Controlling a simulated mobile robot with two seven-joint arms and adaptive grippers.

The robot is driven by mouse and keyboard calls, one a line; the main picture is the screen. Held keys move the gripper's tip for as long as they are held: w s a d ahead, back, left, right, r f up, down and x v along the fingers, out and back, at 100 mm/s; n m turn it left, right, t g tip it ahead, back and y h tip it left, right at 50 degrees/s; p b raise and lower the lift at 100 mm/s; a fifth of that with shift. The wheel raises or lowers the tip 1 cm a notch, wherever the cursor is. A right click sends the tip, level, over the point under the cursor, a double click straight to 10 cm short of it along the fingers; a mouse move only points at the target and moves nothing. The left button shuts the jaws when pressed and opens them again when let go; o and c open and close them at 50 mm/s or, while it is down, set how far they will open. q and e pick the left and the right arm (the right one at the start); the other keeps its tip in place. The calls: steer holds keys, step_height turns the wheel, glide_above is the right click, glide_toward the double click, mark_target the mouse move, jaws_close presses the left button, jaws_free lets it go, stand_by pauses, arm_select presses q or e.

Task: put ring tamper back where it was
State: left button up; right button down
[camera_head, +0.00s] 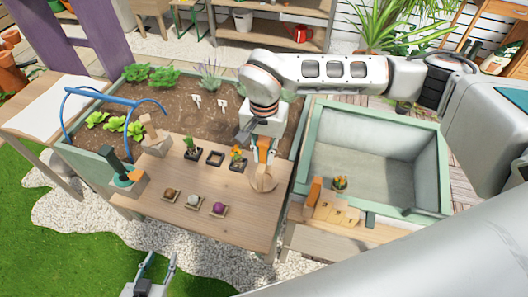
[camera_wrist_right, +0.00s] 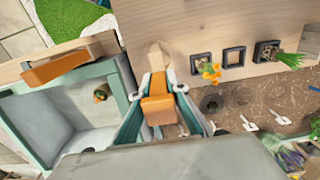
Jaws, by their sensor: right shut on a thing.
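The ring tamper has an orange handle (camera_head: 264,150) and a pale wooden foot (camera_head: 263,181). My right gripper (camera_head: 262,143) is shut on the handle at the table's right end. In the right wrist view the orange handle (camera_wrist_right: 156,103) sits between the fingers of the right gripper (camera_wrist_right: 158,88), with the pale foot (camera_wrist_right: 158,56) beyond. I cannot tell whether the foot touches the table. My left gripper (camera_head: 150,274) is low at the front, apart from the table, its fingers spread and empty.
Potted flowers (camera_head: 237,157), an empty black frame (camera_head: 215,158) and a seedling pot (camera_head: 192,152) stand left of the tamper. Another orange-handled wooden tool (camera_head: 315,192) stands by the green-rimmed basin (camera_head: 438,150). Several small dishes line the front. A teal-handled tool (camera_head: 117,166) stands left.

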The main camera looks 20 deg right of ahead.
steer(key=c, duration=2)
jaws_free()
steer(key=shift+f, duration=0.1)
steer(key=shift+o, duration=0.2)
step_height(320, 180, up, 12)
steer(key=shift+r+b, duration=0.2)
steer(key=shift+b, duration=0.55)
steer(key=shift+s, duration=0.1)
